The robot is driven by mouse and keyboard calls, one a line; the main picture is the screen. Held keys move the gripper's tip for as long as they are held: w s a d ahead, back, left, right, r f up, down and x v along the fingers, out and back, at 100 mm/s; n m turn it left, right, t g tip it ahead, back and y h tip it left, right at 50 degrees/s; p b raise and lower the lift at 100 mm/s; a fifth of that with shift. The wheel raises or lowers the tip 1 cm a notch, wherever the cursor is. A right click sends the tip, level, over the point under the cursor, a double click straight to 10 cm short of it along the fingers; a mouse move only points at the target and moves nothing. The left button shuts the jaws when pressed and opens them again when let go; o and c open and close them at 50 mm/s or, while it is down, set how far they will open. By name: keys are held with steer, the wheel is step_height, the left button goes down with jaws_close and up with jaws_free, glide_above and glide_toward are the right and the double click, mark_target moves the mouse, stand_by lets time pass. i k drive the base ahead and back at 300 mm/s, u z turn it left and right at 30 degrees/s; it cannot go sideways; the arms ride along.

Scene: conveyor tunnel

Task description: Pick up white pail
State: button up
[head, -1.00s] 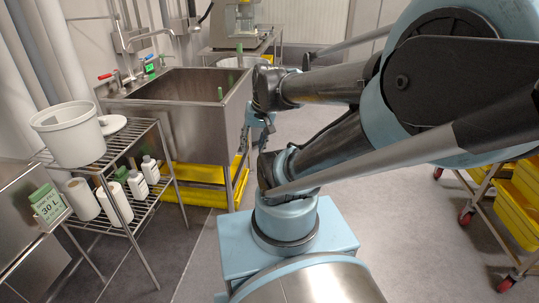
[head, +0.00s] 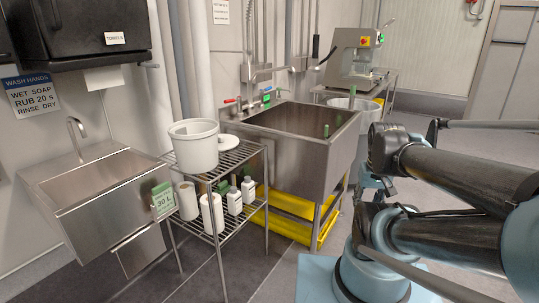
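The white pail (head: 194,148) is a round, open-topped tub with a rim. It stands upright on the top shelf of a wire rack (head: 240,153), left of the middle in the head view. A white lid (head: 229,140) lies beside it on the shelf. My folded arm (head: 450,175) is at the right, well apart from the pail. My gripper (head: 378,187) seems to hang at the arm's near end, mostly hidden by the links and small. I cannot tell whether it is open or shut.
White bottles (head: 234,200) and rolls (head: 188,200) fill the rack's lower shelf. A hand basin (head: 95,190) stands left, a deep steel sink (head: 300,150) right, with yellow trays (head: 290,228) below. Another whitish tub (head: 354,104) stands farther back. Floor before the rack is clear.

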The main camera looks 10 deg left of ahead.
mark_target(194, 140)
steer(key=u, duration=1.5)
